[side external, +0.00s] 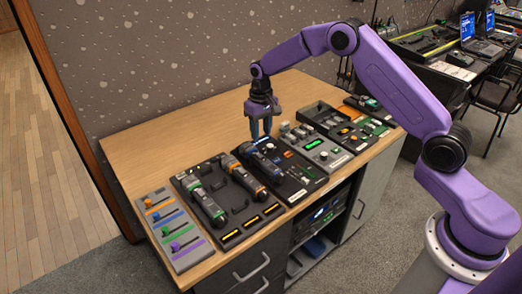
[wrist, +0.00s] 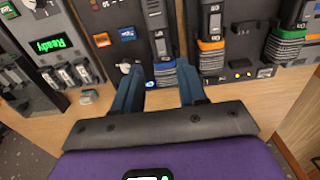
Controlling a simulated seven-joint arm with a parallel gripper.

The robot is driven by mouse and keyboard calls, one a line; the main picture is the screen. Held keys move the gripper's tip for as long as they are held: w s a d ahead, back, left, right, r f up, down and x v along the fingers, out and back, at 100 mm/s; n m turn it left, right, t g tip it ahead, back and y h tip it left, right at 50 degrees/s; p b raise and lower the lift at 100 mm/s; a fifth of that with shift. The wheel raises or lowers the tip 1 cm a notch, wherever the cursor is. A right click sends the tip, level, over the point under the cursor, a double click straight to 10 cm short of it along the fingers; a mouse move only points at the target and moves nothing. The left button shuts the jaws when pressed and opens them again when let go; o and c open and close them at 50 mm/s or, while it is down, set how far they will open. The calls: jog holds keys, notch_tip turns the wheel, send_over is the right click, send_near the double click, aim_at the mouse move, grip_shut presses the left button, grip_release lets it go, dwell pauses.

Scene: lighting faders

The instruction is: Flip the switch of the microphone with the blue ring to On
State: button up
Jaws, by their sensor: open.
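The microphone with the blue ring (side external: 264,162) lies on a dark panel in the middle of the desk. In the wrist view this microphone (wrist: 158,42) points toward me, its blue-ringed end between and just beyond my fingers. My gripper (side external: 261,134) points down above the ringed end of it. In the wrist view my gripper (wrist: 158,74) shows two separate blue fingers with nothing held. I cannot tell whether the fingertips touch the microphone. Its switch is too small to read.
Left of it in the side view, a tray holds a green-ringed microphone (side external: 205,203) and an orange-ringed microphone (side external: 244,176). A fader panel (side external: 171,228) lies at the far left. A grey unit with a green display (side external: 313,144) stands to the right. The back left desk is clear.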

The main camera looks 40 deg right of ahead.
aim_at(261, 156)
notch_tip(261, 156, down, 9)
jog(key=shift+r, duration=0.2)
dwell(0.3)
